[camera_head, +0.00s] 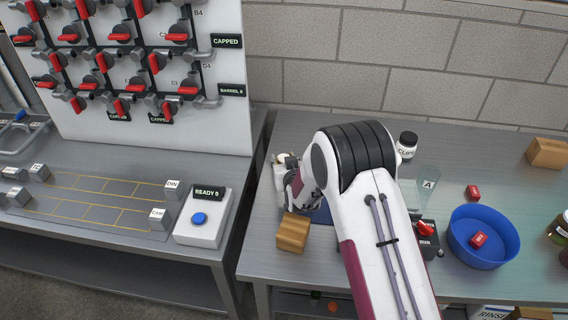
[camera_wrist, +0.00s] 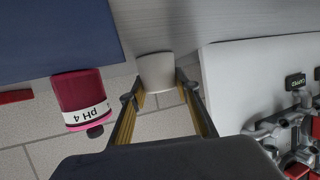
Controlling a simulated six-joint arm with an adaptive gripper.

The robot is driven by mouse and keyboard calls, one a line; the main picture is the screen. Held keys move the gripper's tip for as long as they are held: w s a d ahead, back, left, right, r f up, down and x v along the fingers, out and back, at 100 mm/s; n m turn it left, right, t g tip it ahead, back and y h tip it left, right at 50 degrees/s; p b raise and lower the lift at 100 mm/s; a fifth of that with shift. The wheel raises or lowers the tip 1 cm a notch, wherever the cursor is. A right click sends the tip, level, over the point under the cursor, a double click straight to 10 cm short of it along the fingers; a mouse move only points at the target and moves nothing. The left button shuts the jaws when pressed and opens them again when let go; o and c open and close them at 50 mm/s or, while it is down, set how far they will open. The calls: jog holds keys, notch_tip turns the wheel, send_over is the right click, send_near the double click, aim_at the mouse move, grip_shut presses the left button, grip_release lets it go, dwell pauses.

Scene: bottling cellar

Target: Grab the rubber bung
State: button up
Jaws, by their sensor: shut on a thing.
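The rubber bung is a pale grey, slightly tapered plug (camera_wrist: 157,72) in the wrist view. It sits between the fingertips of my gripper (camera_wrist: 159,95), which is shut on it. The two fingers show dark tips and yellowish inner sides on either side of the bung. In the head view my wrist is at the left part of the right-hand bench, and my arm hides most of the gripper. I cannot make out the bung clearly there.
A wooden block (camera_head: 293,233) lies close to my wrist. A blue bowl (camera_head: 483,255) holding a red block, a CLIPS jar (camera_head: 407,146) and another red block (camera_head: 473,191) stand to the right. The wrist view shows a magenta pH 4 bottle (camera_wrist: 78,92). A valve panel (camera_head: 150,100) rises at left.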

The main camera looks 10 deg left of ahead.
jog(key=shift+r, duration=0.15)
jog(key=shift+r, duration=4.9)
